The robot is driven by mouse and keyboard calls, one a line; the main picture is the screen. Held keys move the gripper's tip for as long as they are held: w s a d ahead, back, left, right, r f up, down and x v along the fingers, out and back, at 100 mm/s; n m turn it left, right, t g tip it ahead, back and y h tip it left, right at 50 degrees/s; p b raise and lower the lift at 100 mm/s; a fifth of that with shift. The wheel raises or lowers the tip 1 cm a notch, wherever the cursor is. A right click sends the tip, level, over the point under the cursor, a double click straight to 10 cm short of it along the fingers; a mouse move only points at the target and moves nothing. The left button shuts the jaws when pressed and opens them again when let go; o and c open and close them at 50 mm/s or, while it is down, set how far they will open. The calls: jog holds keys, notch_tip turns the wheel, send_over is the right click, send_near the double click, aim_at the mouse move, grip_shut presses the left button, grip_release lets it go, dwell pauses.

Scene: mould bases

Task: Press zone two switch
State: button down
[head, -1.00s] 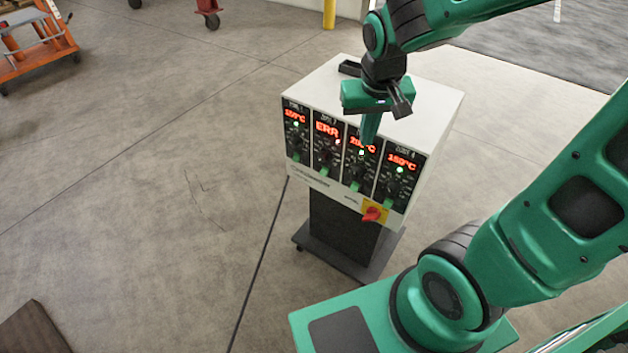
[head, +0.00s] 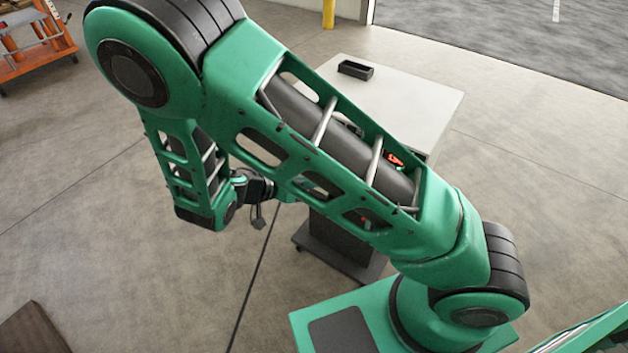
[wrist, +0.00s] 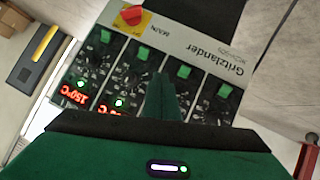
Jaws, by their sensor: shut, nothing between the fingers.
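The controller (wrist: 185,42) fills much of the wrist view, its front panel upside down. Four columns each have a dial and a green rocker switch. Counting from the 150°C column at the left, the third is zone two; its green switch (wrist: 183,72) shows just right of my fingertips. My gripper (wrist: 162,80) is shut and empty, pointing at the panel between the zone two switch and the zone three switch (wrist: 142,47). I cannot tell whether it touches. My gripper's body hides the zone two display. In the head view my arm covers most of the controller (head: 425,90).
The red main switch (wrist: 132,15) on a yellow plate lies beyond the leftmost columns. An orange cart (head: 35,45) stands far left.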

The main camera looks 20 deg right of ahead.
jog(key=a+f+m+t+h, duration=0.1)
jog(key=a+f+t+h, duration=0.1)
jog(key=a+t, duration=0.3)
jog(key=shift+s+a+f+t, duration=0.25)
jog(key=shift+s+a+t, duration=0.1)
jog(key=shift+a, duration=0.2)
jog(key=f+x, duration=0.2)
jog(key=x, duration=1)
jog(key=shift+d+f, duration=0.2)
jog(key=shift+f, duration=0.2)
